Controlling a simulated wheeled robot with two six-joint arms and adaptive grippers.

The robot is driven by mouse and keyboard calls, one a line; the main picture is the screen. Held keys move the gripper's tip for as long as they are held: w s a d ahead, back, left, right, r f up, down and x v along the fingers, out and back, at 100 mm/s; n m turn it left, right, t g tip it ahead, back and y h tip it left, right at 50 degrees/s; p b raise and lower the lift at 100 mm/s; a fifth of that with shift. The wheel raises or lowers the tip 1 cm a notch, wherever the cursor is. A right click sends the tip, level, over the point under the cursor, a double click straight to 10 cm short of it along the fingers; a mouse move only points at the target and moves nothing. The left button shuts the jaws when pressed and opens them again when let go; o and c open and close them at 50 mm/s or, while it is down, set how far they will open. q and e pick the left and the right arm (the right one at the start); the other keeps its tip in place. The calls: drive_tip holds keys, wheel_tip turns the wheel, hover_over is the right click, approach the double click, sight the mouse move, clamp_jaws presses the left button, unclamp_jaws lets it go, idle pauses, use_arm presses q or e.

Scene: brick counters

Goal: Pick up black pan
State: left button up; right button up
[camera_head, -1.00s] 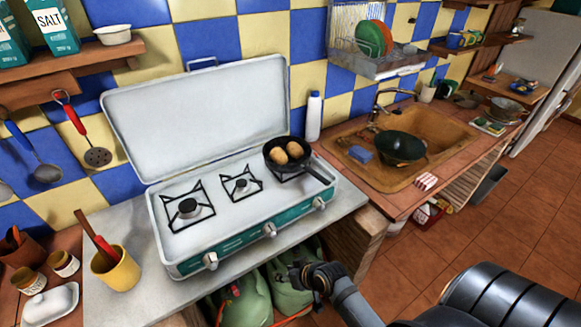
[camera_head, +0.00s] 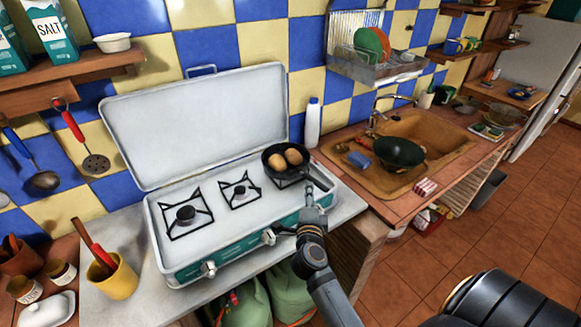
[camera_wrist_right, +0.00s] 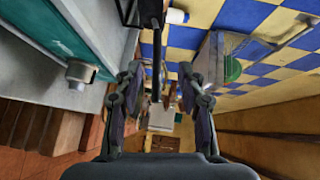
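The black pan (camera_head: 287,173) rests on the right burner of the camping stove, with two brown eggs (camera_head: 278,161) in it. Its handle (camera_head: 316,179) points to the front right. My right gripper (camera_head: 314,192) is at the handle in the head view. In the right wrist view my right gripper (camera_wrist_right: 160,88) has its two fingers spread apart, with a thin dark part, seemingly the handle (camera_wrist_right: 156,60), between them. I cannot tell whether a finger touches it. My left gripper is not in view.
The stove (camera_head: 222,232) has its lid raised behind the burners, and knobs along its front. A white bottle (camera_head: 312,125) stands behind the pan. A yellow cup (camera_head: 118,280) stands at left.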

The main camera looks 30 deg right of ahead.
sight(309, 174)
drive_tip(key=x, duration=0.5)
drive_tip(key=shift+w+d+f+p, duration=0.15)
drive_tip(key=shift+f+p, duration=0.05)
drive_tip(key=shift+p, duration=0.1)
drive_tip(key=shift+w+d, duration=0.1)
drive_tip(key=shift+w, duration=0.2)
drive_tip(key=x, duration=0.4)
drive_tip(key=shift+w+a+p, duration=0.1)
drive_tip(key=shift+a+p, duration=0.15)
drive_tip(key=shift+p, duration=0.05)
drive_tip(key=shift+w+d+f, duration=0.2)
drive_tip(key=shift+w, duration=0.1)
drive_tip(key=shift+s+a+r, duration=0.1)
drive_tip(key=shift+s+r, duration=0.05)
drive_tip(key=shift+s, duration=0.05)
drive_tip(key=c, duration=0.4)
clamp_jaws()
drive_tip(key=shift+w+r, duration=0.1)
drive_tip(key=shift+w, duration=0.05)
